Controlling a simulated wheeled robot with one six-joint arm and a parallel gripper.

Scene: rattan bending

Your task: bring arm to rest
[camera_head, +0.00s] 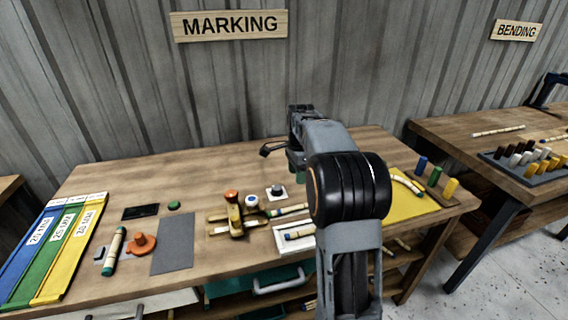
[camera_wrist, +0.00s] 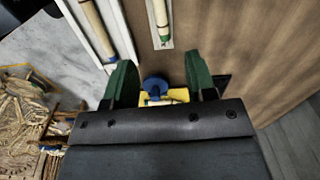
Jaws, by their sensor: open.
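My arm reaches over the marking table (camera_head: 120,180) in the head view, with my gripper (camera_head: 272,148) raised above its back part. In the wrist view my gripper (camera_wrist: 160,82) shows two green fingers spread apart with nothing held between them. A round blue thing (camera_wrist: 153,86) on a yellow patch shows beyond the gap between the fingers. It looks lower than the fingers, and I cannot tell what it is. Rattan pieces (camera_wrist: 96,28) lie in a white tray at the upper left of the wrist view. Part of the table is hidden behind my arm.
A wooden fixture (camera_head: 235,215) with an orange knob stands mid-table. An orange stand (camera_head: 141,243) and coloured strips (camera_head: 68,250) are at the left. A yellow mat (camera_head: 408,203) and coloured pegs are at the right. The bending table (camera_head: 470,135) stands beyond. The table's back is fairly clear.

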